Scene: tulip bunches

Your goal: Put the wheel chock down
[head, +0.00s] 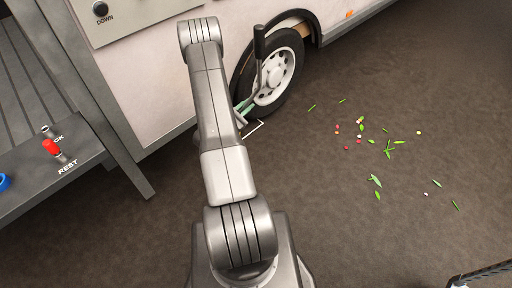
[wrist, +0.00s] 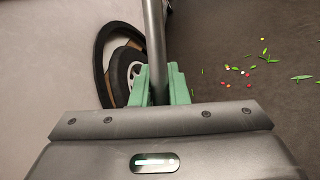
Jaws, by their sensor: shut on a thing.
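The wheel chock's upright grey rod with a black grip (head: 260,43) shows in front of the van's wheel (head: 278,72). My gripper (head: 246,105) has green fingers, which are shut on the rod low down. The wrist view also shows the rod (wrist: 154,35) between the green fingers (wrist: 160,84). The chock's body is hidden behind my arm and gripper, so I cannot tell whether it touches the floor or the tyre. A thin pale outline (head: 256,127) is marked on the floor just below the wheel, partly covered by my arm.
The pale van side (head: 150,75) rises behind, with a panel reading DOWN.

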